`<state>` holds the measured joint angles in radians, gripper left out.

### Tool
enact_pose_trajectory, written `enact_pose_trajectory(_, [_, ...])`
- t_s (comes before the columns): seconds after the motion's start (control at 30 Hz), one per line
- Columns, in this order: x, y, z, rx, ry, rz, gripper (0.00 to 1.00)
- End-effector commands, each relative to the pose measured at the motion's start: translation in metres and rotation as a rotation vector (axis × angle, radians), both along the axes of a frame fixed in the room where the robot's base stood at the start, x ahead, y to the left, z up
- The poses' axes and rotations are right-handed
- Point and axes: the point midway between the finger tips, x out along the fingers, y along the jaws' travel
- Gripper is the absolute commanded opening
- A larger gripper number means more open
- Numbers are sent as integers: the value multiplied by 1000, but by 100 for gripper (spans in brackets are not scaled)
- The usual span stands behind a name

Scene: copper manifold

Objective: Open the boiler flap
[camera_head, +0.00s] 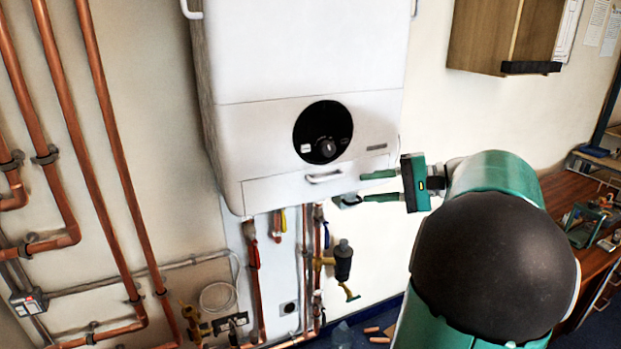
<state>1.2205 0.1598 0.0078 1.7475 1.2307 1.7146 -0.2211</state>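The white boiler (300,60) hangs on the wall in the upper middle, with a round black dial panel (323,132) on its front. The boiler flap (275,190) is the narrow panel along the bottom of the front, and it looks shut. A small silver handle (324,177) sits on the flap. My gripper (364,188) is just right of the handle, pointing left toward it. Its two green fingers are apart with nothing between them. The fingertips appear clear of the handle; their depth from the flap is hard to judge.
Copper pipes (100,110) run down the wall at left. A wooden cabinet (505,35) is on the wall at upper right, and a wooden workbench (575,215) stands at right. My arm covers the lower right.

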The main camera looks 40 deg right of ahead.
Motion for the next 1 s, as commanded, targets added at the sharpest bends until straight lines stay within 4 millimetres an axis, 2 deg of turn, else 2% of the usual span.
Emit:
enact_pose_trajectory(0.03, [-10, -21, 3, 20, -38, -31, 31])
enact_pose_trajectory(0.1, [-20, -38, 8, 38, -80, -54, 31])
enact_pose_trajectory(0.23, [-25, -47, 11, 50, -113, -68, 31])
enact_pose_trajectory(0.47, [-2, -32, 7, 51, -111, -64, 31])
enact_pose_trajectory(0.8, [55, 2, -3, 50, -109, -64, 31])
enact_pose_trajectory(1.0, [81, 18, -8, 50, -109, -65, 31])
